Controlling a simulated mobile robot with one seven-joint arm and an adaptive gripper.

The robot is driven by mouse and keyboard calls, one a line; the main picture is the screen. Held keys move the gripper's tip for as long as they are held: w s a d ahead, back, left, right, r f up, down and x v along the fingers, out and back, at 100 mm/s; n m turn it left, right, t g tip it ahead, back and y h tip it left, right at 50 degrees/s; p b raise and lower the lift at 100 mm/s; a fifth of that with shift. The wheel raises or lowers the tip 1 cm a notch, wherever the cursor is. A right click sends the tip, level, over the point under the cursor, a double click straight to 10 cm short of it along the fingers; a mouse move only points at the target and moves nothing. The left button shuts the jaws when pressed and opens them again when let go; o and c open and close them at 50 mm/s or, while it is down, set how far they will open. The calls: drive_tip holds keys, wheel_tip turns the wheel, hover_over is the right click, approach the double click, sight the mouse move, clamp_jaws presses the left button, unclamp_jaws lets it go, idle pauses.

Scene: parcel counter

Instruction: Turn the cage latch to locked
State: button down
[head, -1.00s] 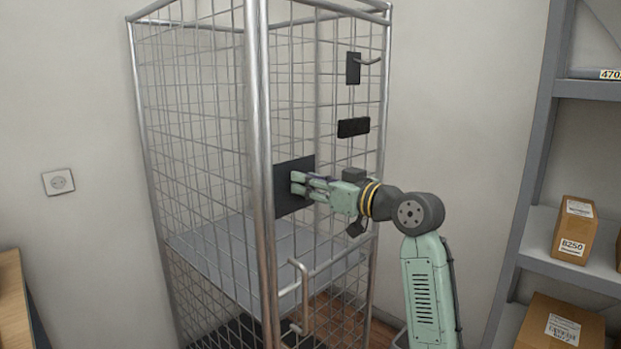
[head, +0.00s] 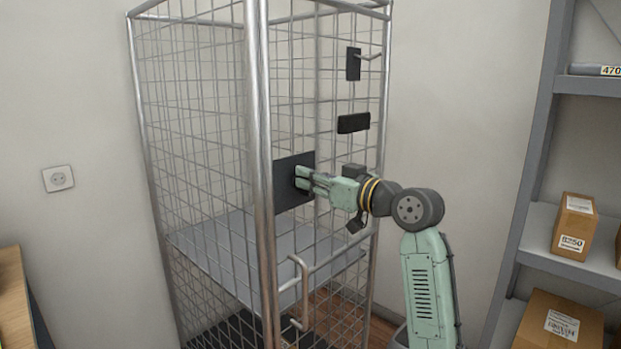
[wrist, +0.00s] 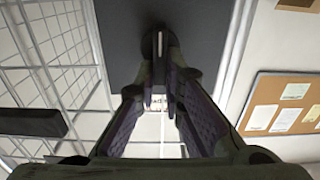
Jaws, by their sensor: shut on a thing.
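The dark latch plate (head: 284,196) is on the front of the wire cage, just right of its near corner post. It also shows as a dark surface in the wrist view (wrist: 205,25). My gripper (head: 303,179) reaches in from the right, its fingertips in front of the plate. In the wrist view my gripper (wrist: 160,90) is closed around the dark latch handle (wrist: 147,43), whose rounded end shows beyond the fingertips. The fingers hide most of the handle, so I cannot tell its exact angle in the head view.
The wire cage (head: 258,120) has a dark block (head: 353,123) and a hook bracket (head: 353,64) above my gripper. A bent metal handle (head: 305,290) is below. A shelf with cartons (head: 574,228) stands right. Bare wall lies between cage and shelf.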

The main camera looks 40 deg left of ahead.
drive_tip(key=n+b, duration=0.2)
drive_tip(key=n, duration=0.2)
drive_tip(key=s+f+n+b, duration=0.1)
drive_tip(key=n+b, duration=0.2)
drive_tip(key=n, duration=0.2)
drive_tip(key=n+b, duration=0.3)
drive_tip(key=n, duration=0.1)
drive_tip(key=shift+s+f+n, duration=0.2)
drive_tip(key=shift+s+n, duration=0.1)
drive_tip(key=shift+s, duration=0.1)
drive_tip(key=n, duration=0.1)
drive_tip(key=n+b, duration=0.1)
drive_tip(key=n, duration=0.2)
drive_tip(key=shift+f+b, duration=0.25)
drive_tip(key=shift+b, duration=0.15)
drive_tip(key=c, duration=1.7)
unclamp_jaws()
